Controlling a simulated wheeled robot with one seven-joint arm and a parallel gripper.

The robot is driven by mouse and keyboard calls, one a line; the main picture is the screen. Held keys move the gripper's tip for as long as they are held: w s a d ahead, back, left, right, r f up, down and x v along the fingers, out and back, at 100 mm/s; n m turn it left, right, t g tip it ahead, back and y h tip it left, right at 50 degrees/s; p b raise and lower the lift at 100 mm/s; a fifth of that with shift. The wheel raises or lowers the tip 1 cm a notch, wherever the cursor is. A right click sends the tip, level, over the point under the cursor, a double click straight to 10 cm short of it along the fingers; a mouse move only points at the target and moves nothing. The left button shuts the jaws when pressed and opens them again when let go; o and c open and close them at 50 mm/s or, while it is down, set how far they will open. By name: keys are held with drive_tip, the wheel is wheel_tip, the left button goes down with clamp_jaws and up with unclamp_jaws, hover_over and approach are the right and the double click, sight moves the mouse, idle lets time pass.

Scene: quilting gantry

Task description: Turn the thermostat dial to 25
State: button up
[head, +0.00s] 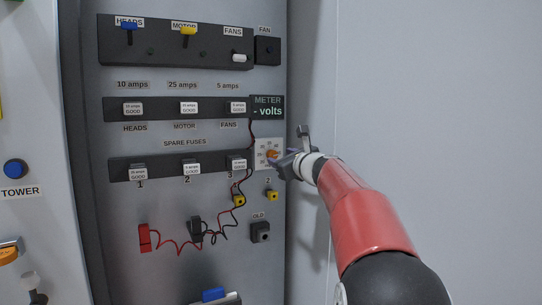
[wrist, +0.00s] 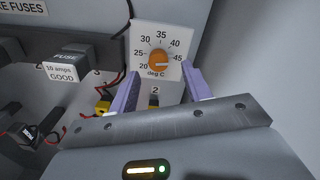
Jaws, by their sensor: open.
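The thermostat dial is an orange knob (wrist: 158,58) on a white plate (wrist: 142,32) marked 20 to 45 and "deg C". I cannot make out for sure which number the knob points at. In the head view, the knob (head: 271,154) is partly next to my gripper's fingers. My gripper (wrist: 160,84) is open and empty, with its two lilac fingers apart, one to the lower left and one to the lower right of the knob. In the head view, my gripper (head: 284,164) is just right of the plate.
Fuse holders (head: 190,168) and red and black wires are left of the dial. The METER display (head: 267,106) is above. A black "OLD" box (head: 260,232) is lower down. The plain wall on the right is clear.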

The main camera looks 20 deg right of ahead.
sight(274, 155)
drive_tip(key=w, duration=0.2)
drive_tip(key=w+p, duration=0.1)
drive_tip(key=w, duration=0.3)
drive_tip(key=shift+a+p, duration=0.25)
drive_tip(key=shift+p, duration=0.15)
drive_tip(key=shift+c, duration=0.4)
drive_tip(key=c, duration=0.9)
